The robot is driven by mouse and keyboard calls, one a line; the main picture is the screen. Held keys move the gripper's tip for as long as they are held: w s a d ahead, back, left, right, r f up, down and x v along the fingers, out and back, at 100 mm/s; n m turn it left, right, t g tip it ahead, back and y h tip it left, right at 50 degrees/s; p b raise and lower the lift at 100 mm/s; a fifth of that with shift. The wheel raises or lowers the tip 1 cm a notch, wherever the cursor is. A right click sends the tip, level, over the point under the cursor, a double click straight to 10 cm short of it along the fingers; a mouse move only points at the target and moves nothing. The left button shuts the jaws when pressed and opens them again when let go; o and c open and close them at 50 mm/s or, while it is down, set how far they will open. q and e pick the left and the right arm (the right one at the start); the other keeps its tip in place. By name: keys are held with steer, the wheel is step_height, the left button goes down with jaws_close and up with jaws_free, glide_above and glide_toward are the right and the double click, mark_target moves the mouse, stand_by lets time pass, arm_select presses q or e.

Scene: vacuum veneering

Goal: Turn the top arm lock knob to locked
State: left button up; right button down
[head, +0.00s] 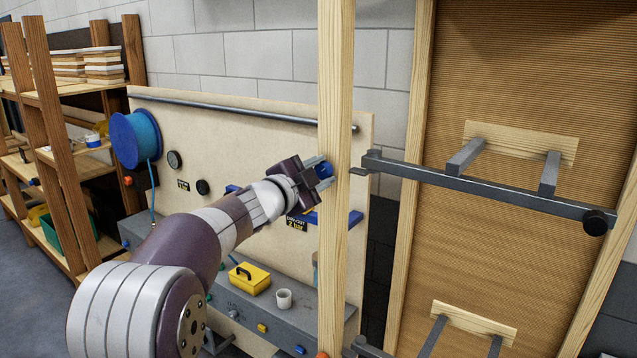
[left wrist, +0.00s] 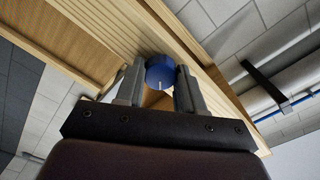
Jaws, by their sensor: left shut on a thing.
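The top arm lock knob is a blue round knob (head: 324,170) on the upright wooden post (head: 336,60), at the left end of the upper grey metal arm. In the left wrist view the knob (left wrist: 160,72) shows a white pointer line and sits between both fingers. My left gripper (head: 320,172) reaches in from the left and is shut on the knob. The top arm (head: 480,190) runs to the right across the ribbed wooden panel and ends in a black knob (head: 595,222). My right gripper is not in view.
A pale board (head: 240,130) with a blue hose reel (head: 136,138) and gauges stands behind my left arm. A grey bench (head: 240,295) below holds a yellow box (head: 249,279) and a white cup (head: 284,298). Wooden shelves (head: 60,150) stand at the left.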

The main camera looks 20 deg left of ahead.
arm_select(q)
steer(key=m+b, duration=0.2)
steer(key=m, duration=0.2)
steer(key=shift+f+m, duration=0.15)
steer(key=shift+m, duration=0.15)
steer(key=m+b, duration=0.2)
steer(key=m, duration=0.2)
steer(key=shift+m, duration=0.3)
steer(key=o, duration=1)
steer(key=shift+o, duration=0.2)
steer(key=shift+d, duration=0.1)
steer(key=shift+s, duration=0.1)
steer(key=b+v, duration=0.4)
steer(key=v, duration=0.8)
steer(key=shift+s+b, duration=0.25)
steer(key=shift+b, duration=0.05)
